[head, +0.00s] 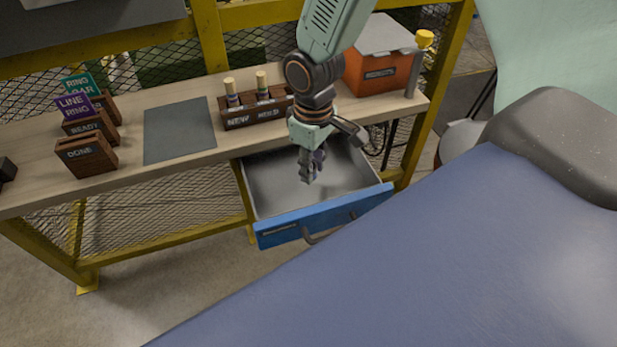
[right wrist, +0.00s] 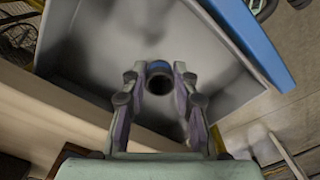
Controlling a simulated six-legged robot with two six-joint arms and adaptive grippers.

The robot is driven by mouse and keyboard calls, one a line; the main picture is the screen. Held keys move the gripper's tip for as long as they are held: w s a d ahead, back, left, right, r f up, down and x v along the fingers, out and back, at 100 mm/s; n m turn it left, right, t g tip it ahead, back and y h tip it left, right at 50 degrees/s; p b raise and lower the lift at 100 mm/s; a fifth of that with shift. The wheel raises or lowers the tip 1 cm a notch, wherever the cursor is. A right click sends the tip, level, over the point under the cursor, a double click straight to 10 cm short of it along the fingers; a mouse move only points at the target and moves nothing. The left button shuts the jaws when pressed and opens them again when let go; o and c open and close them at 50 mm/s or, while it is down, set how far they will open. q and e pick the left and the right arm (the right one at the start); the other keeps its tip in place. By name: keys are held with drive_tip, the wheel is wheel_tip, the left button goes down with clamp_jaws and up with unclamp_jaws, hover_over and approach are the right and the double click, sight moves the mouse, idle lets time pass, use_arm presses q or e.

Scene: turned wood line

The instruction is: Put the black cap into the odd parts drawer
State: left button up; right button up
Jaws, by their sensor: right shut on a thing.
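The open drawer has a blue front (head: 325,215) and a grey inside, which fills much of the right wrist view (right wrist: 90,60). Its small label is too small to read. My right gripper (head: 309,176) points down over the drawer's inside. In the right wrist view, its fingers (right wrist: 159,78) are shut on a small dark round thing, the black cap (right wrist: 158,84), with a bluish edge at its far side. The drawer's bare floor shows behind it. The gripper hides the cap in the head view. My left gripper is not in view.
The wooden bench (head: 190,170) runs above the drawer. It carries a wooden holder (head: 257,112) with upright pieces, a grey mat (head: 178,130), dark wooden boxes (head: 88,155) with signs, and an orange box (head: 380,70). Yellow posts flank the drawer.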

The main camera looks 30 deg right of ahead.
drive_tip(key=shift+w+a+f, duration=0.1)
drive_tip(key=shift+a+f, duration=0.05)
drive_tip(key=shift+f, duration=0.15)
drive_tip(key=f, duration=0.3)
drive_tip(key=shift+s+d+f+b, duration=0.2)
drive_tip(key=shift+d+b, duration=0.15)
drive_tip(key=shift+w+a, duration=0.2)
drive_tip(key=shift+a, duration=0.1)
drive_tip(key=shift+f, duration=0.1)
drive_tip(key=o, duration=0.6)
drive_tip(key=shift+s+d, duration=0.2)
drive_tip(key=shift+o, duration=0.7)
drive_tip(key=shift+w+a, duration=0.1)
drive_tip(key=shift+w, duration=0.05)
